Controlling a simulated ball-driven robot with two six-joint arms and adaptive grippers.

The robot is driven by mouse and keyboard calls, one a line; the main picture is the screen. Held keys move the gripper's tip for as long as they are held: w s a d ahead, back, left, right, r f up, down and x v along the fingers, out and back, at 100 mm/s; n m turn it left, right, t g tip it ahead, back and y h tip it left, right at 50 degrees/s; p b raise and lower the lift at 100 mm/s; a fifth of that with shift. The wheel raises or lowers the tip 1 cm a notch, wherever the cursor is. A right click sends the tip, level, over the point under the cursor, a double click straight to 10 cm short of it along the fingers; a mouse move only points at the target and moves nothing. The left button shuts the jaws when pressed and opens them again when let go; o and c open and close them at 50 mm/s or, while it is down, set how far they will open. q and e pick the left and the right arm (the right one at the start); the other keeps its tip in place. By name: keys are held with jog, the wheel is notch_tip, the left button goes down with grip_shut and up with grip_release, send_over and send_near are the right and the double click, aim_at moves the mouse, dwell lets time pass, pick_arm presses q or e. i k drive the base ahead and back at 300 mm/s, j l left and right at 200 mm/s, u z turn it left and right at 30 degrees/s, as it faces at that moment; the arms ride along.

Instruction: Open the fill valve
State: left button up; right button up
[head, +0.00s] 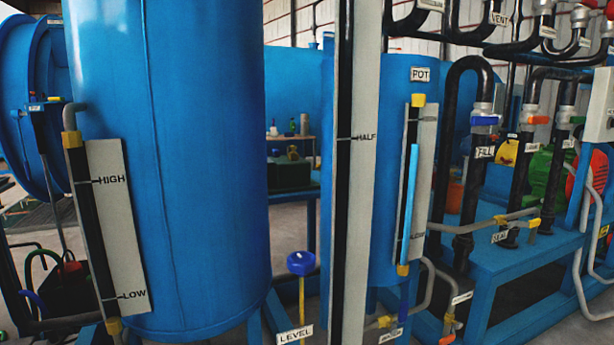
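A label reading FILL (484,152) is on a black vertical pipe at the right of the head view. Just above it, a blue valve handle (485,120) lies roughly level across the pipe, below a pale grey fitting. I cannot tell from this view whether that valve is open or shut. Neither of my grippers is in view, and nothing of mine touches the handle.
A large blue tank (170,150) fills the left, with the tank marked POT (420,74) nearer the middle. A blue-knobbed LEVEL post (301,263) stands low in the middle. A blue pipe base (490,250) stands below.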

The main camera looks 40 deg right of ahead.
aim_at(487, 120)
jog(key=z, duration=2.05)
